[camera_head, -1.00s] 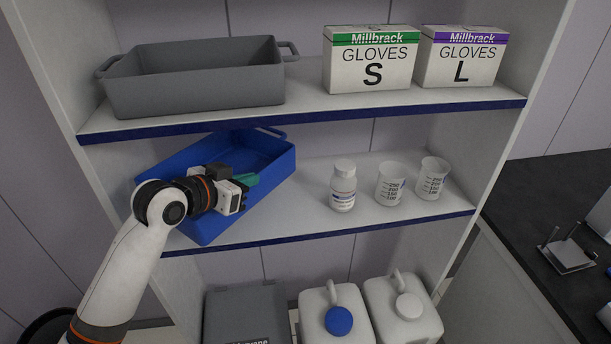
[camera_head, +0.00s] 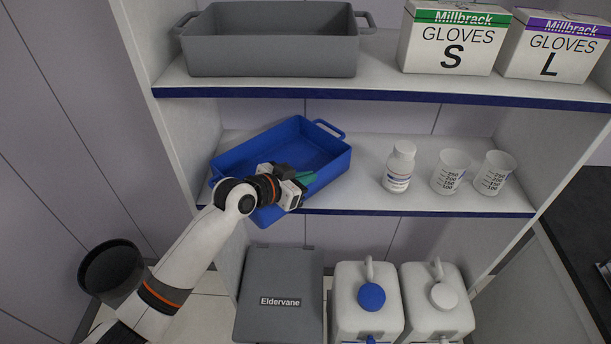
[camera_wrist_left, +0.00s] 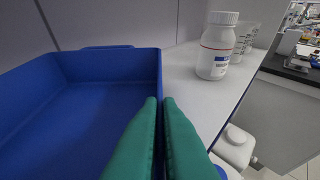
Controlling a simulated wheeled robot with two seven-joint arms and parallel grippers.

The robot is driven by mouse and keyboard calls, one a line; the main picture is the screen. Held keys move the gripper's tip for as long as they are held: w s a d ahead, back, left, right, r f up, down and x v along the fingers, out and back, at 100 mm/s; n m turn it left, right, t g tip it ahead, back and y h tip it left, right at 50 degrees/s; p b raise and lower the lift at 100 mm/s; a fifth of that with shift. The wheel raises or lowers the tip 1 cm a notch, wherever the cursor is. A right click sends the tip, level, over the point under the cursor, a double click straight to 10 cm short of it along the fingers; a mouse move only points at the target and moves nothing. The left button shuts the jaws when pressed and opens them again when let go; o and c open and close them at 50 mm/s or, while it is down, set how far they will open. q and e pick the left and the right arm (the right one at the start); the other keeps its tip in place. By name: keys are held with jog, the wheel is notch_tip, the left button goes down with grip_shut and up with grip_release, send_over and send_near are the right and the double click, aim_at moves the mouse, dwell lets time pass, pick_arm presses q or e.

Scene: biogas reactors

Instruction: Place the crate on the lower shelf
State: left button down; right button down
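The blue crate (camera_head: 334,168) sits askew on the lower shelf (camera_head: 425,203) of the rack, at its left end. Its near corner reaches the shelf's front edge and seems to overhang it a little. The crate looks empty; it also shows in the left wrist view (camera_wrist_left: 112,66). My left gripper (camera_head: 306,178) is at the crate's near right wall, its green fingers close together. In the left wrist view the fingers (camera_wrist_left: 160,102) straddle that wall's rim. My right gripper is in no view.
A white bottle (camera_head: 399,167) and two beakers (camera_head: 451,171) (camera_head: 494,172) stand right of the crate. Above are a grey crate (camera_head: 270,55) and glove boxes (camera_head: 453,40) (camera_head: 553,47). Below are a grey Eldervane box (camera_head: 279,290) and white canisters (camera_head: 367,300) (camera_head: 437,300).

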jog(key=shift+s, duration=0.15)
pick_arm(q)
jog(key=c, duration=2)
grip_release()
jog(key=shift+f, duration=0.1)
jog(key=o, duration=0.4)
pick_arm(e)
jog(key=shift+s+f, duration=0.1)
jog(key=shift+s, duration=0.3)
